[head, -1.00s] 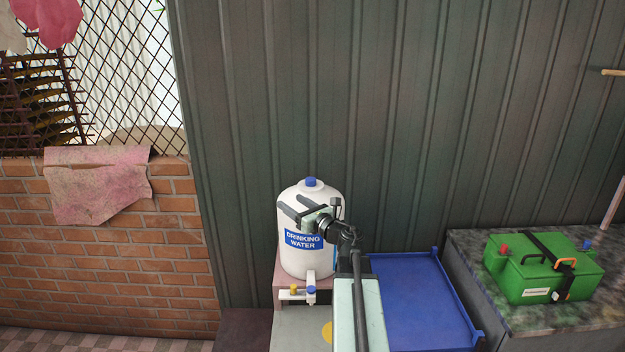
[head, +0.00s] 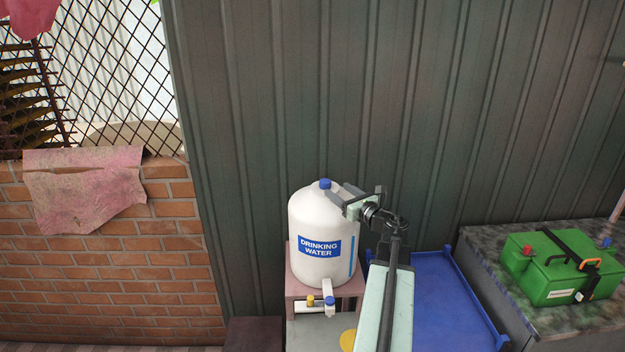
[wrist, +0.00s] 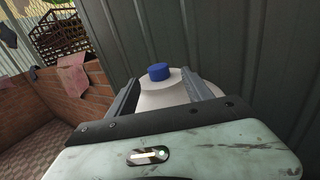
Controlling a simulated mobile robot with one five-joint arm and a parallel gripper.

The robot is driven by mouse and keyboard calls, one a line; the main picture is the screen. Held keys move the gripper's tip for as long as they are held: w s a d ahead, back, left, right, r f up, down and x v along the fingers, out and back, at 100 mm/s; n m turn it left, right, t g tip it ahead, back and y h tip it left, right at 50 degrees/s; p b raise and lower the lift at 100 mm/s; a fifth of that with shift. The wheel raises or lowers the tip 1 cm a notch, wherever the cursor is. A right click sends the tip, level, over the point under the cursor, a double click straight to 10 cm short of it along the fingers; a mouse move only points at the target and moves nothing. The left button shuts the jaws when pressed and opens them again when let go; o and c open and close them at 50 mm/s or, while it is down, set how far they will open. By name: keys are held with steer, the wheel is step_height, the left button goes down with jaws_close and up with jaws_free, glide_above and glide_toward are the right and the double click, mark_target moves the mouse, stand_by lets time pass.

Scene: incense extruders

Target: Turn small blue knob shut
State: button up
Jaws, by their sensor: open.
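A white water tank (head: 323,225) with a "DRINKING WATER" label stands upright near the grey wall. A small blue knob (head: 330,301) sits on the white tap at its lower front, beside a yellow knob (head: 310,300). A blue cap (head: 325,184) tops the tank and shows in the wrist view (wrist: 159,72). My gripper (head: 346,190) is open and empty at the tank's upper right. In the wrist view its fingers (wrist: 158,80) frame the tank top and cap; I cannot tell whether they touch. The tap knobs are hidden there.
The tank rests on a pinkish stand (head: 298,262). A blue tray (head: 440,285) lies to the right of my arm, then a stone counter (head: 480,240) with a green box (head: 560,275). A brick wall (head: 120,260) stands left.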

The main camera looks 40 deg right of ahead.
mark_target(329, 184)
steer(key=w, duration=0.5)
steer(key=w+d, duration=0.1)
steer(key=w, duration=0.2)
steer(key=shift+d, duration=0.1)
steer(key=shift+c, duration=0.3)
